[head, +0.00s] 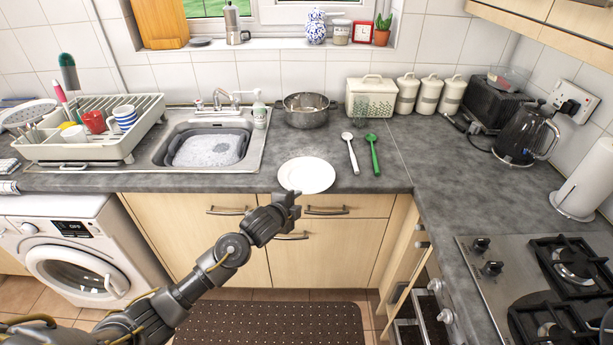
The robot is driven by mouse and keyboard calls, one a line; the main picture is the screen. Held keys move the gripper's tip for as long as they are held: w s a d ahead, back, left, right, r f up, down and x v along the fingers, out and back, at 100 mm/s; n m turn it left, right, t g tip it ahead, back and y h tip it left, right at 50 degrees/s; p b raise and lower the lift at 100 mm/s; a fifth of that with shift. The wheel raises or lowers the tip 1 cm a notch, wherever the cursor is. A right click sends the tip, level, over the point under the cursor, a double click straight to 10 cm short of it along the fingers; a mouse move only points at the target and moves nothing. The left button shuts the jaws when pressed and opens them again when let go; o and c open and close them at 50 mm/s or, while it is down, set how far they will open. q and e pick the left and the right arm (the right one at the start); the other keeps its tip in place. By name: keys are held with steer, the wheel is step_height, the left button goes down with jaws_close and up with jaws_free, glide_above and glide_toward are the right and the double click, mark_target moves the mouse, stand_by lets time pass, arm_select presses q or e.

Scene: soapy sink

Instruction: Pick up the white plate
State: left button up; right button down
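The white plate (307,175) lies flat on the grey counter at its front edge, right of the sink. My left gripper (291,197) is just in front of the counter edge, at the plate's near left rim in the picture. Its fingers are small and dark here, so I cannot tell whether they are open or shut, or whether they touch the rim. My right gripper is not in view.
The sink (212,148) with soapy water and a dish rack (95,147) are on the left. A white spoon (350,153), a green spoon (373,154) and a metal pot (306,110) are near the plate. A hob (560,275) is at right.

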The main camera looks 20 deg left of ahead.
mark_target(305, 192)
arm_select(q)
steer(key=shift+r+p+x, duration=0.15)
steer(key=shift+p+x, duration=0.35)
steer(key=shift+x, duration=1.2)
steer(key=shift+r+p+x, duration=0.15)
steer(key=shift+p+x, duration=0.35)
steer(key=shift+x, duration=1.2)
steer(key=shift+w+a, duration=0.15)
jaws_close()
